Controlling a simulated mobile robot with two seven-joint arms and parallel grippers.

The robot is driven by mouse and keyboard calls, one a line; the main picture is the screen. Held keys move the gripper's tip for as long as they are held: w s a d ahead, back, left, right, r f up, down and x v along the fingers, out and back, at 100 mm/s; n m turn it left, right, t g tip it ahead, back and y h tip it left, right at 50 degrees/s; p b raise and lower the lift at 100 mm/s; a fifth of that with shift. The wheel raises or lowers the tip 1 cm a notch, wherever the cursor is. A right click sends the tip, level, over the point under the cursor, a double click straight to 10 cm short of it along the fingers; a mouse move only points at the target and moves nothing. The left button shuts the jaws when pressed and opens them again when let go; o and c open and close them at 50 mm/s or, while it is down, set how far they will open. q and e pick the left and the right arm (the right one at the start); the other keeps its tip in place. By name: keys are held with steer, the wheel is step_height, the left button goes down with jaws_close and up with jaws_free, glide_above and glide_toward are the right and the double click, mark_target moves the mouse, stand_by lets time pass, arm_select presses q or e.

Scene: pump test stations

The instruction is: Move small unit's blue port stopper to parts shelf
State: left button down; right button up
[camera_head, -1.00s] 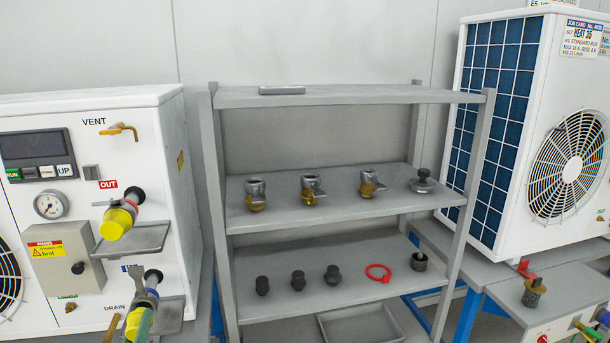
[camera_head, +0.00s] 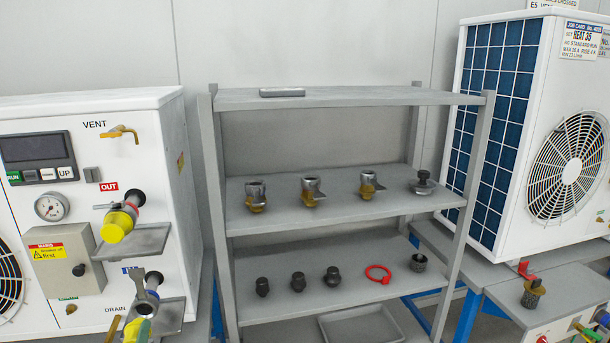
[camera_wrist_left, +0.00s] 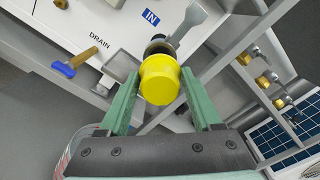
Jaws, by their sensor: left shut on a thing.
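The yellow stopper (camera_wrist_left: 160,80) is between the green fingers of my left gripper (camera_wrist_left: 158,98), which is shut on it. In the head view the left gripper (camera_head: 138,329) is at the bottom left, partly cut off, with yellow showing at its fingers. The stopper is in line with the grey, blue-banded port fitting (camera_head: 152,281) beside the blue IN label (camera_wrist_left: 151,18). I cannot tell whether stopper and fitting still touch. The grey parts shelf (camera_head: 345,97) stands in the middle. My right gripper is not in view.
Another yellow cap (camera_head: 118,226) sits on the port under the red OUT label. Brass-and-grey fittings (camera_head: 311,190), dark plugs (camera_head: 298,282) and a red ring (camera_head: 378,273) stand on the shelf's lower boards. The top board is mostly clear apart from a small grey block (camera_head: 282,92).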

arm_select(q)
steer(key=shift+s+d, duration=0.1)
steer(key=shift+s, duration=0.45)
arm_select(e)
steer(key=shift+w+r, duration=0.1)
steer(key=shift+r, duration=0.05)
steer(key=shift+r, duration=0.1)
